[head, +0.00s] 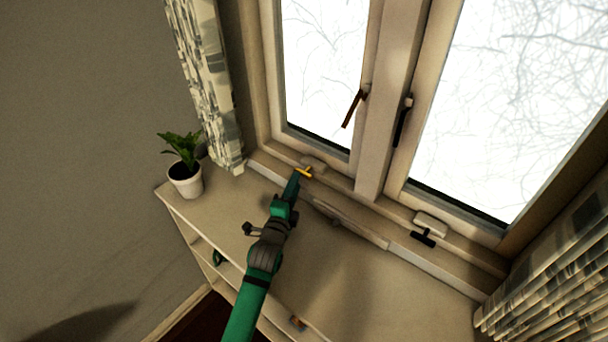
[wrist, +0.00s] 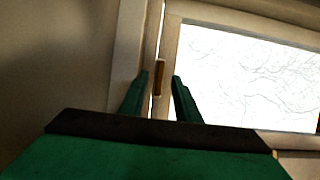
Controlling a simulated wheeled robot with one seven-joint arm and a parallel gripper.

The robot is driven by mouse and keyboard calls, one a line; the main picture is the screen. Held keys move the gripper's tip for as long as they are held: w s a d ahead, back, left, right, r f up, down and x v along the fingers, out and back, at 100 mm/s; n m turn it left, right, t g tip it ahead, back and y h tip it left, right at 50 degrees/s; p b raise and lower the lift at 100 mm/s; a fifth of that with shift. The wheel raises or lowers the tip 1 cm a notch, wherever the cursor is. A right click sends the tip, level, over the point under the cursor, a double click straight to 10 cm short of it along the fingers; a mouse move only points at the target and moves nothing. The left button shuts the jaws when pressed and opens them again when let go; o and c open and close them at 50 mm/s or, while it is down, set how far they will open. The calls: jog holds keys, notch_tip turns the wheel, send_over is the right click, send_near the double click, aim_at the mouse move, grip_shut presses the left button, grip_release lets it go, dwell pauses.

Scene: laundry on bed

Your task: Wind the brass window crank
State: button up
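The brass crank (head: 304,173) is the small yellow handle at the foot of the left window, by a pale mount (head: 313,163). My gripper (head: 295,178) reaches up to it from below, its tip very close to the crank. In the wrist view my gripper (wrist: 161,85) has its two green fingers spread apart. A narrow brown-gold bar, which looks like the crank (wrist: 160,78), stands upright in the gap between them. Space shows on both sides of it, so the fingers do not appear closed on it. The exact depth between fingertips and crank is unclear.
A second, dark crank (head: 423,239) sits under the right window. A brown handle (head: 353,108) and a black handle (head: 402,123) hang on the window frames. A potted plant (head: 185,178) stands at the left end of the shelf (head: 370,285). Curtains (head: 208,85) hang either side.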

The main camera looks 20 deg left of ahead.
aim_at(302, 172)
jog(key=w, duration=0.1)
jog(key=w+d, duration=0.1)
jog(key=w, duration=0.3)
jog(key=shift+w+d, duration=0.25)
jog(key=shift+d, duration=0.05)
jog(key=shift+w, duration=0.15)
jog(key=shift+a, duration=0.55)
